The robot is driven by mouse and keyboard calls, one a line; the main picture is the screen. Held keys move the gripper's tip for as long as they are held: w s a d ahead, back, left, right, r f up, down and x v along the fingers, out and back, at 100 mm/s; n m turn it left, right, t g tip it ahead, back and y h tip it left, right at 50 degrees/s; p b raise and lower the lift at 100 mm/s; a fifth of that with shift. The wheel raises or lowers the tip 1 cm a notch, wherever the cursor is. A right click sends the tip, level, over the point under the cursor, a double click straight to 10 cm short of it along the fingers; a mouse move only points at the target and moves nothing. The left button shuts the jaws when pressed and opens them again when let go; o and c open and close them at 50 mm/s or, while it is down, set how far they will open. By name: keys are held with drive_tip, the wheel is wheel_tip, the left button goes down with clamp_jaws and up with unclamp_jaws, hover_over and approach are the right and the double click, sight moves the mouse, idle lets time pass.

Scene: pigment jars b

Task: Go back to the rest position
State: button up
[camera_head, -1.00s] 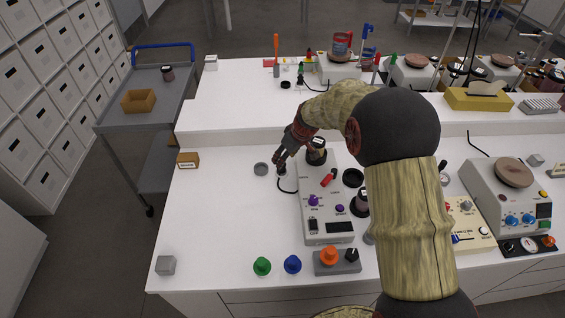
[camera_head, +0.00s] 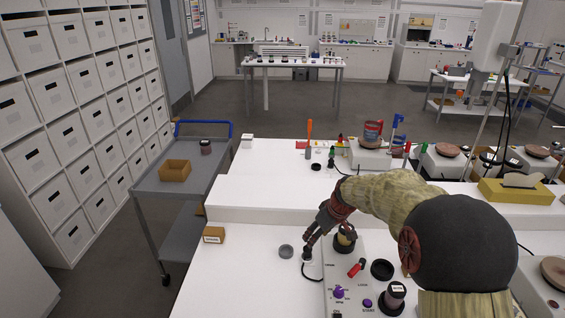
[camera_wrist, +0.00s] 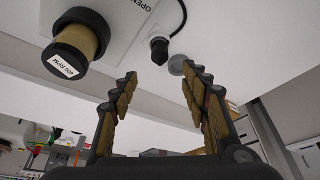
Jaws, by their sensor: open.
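My gripper (camera_head: 308,247) is at the left side of a white machine (camera_head: 345,272) on the bench. In the wrist view its fingers (camera_wrist: 160,75) stand apart with nothing between them. A black plug-like piece (camera_wrist: 159,50) on a cable shows just beyond the fingertips; whether they touch cannot be told. A dark-capped jar with a tan band (camera_head: 345,238) sits on the machine, and it shows with a label in the wrist view (camera_wrist: 78,45). My arm hides the machine's right side.
A grey round lid (camera_head: 286,251) and a small brown labelled box (camera_head: 213,235) lie to the left. A black ring (camera_head: 382,269) and a labelled dark jar (camera_head: 393,296) are at the machine's right. A grey cart (camera_head: 205,180) stands left of the bench. The white bench between is clear.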

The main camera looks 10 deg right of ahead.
drive_tip(key=s+f+m+g, duration=0.15)
drive_tip(key=s+m, duration=0.25)
drive_tip(key=s, duration=0.6)
drive_tip(key=s+r+t+b, duration=0.1)
drive_tip(key=s+r, duration=0.4)
drive_tip(key=s, duration=0.3)
drive_tip(key=s+a+r+t+h+b, duration=0.1)
drive_tip(key=s+r, duration=0.4)
drive_tip(key=s, duration=0.4)
drive_tip(key=s+a+r+m+t+h+b, duration=0.1)
drive_tip(key=s+r, duration=0.4)
drive_tip(key=s, duration=0.4)
drive_tip(key=shift+s+r, duration=0.25)
